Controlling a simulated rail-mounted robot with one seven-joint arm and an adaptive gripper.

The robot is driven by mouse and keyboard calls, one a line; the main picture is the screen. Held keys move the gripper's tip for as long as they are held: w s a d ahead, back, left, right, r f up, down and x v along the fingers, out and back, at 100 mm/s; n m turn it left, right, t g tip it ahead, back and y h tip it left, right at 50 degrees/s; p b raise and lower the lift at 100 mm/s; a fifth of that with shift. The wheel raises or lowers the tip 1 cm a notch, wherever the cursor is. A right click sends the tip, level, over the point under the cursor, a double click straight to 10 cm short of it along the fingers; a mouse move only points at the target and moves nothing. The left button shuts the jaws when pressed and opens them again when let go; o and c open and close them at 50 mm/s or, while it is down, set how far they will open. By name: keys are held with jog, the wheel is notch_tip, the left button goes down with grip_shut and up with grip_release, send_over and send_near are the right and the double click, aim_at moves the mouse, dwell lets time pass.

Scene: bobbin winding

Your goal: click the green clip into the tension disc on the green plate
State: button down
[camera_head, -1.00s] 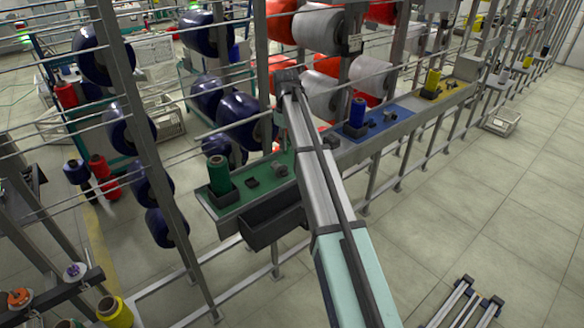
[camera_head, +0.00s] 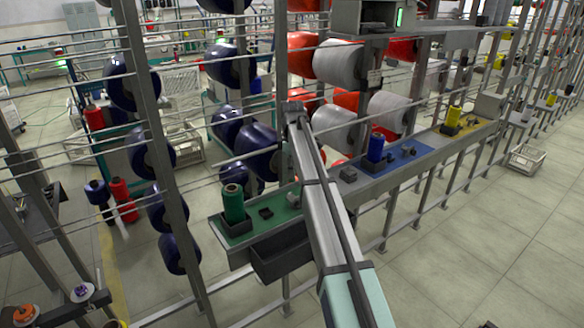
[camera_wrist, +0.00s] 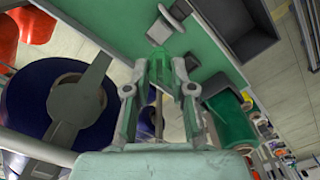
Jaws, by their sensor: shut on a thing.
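In the wrist view, my gripper (camera_wrist: 160,65) is shut on the green clip (camera_wrist: 155,66), a small bright green piece held between the fingertips. The green plate (camera_wrist: 110,22) fills the top of that view behind the clip. A small pale grey-green block (camera_wrist: 160,30) on the plate lies just beyond the clip; I cannot tell whether they touch or which fitting is the tension disc. In the head view, the green plate (camera_head: 283,219) is at the left end of the shelf. My arm covers part of it, and the clip cannot be made out there.
A green spool (camera_head: 233,204) stands in a dark holder at the plate's left end, near a small dark block (camera_head: 265,212). A dark bin (camera_head: 278,255) hangs in front. Blue bobbins (camera_head: 257,150) and rack posts stand close behind. Blue and yellow plates lie to the right.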

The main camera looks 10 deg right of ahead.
jog(key=shift+f+b, duration=0.65)
jog(key=shift+f, duration=1.05)
jog(key=shift+f+b, duration=0.3)
jog(key=shift+f, duration=0.85)
jog(key=shift+f, duration=0.35)
jog(key=shift+f, duration=0.55)
jog(key=c, duration=0.9)
grip_release()
notch_tip(320, 180, up, 12)
jog(key=shift+r, duration=0.1)
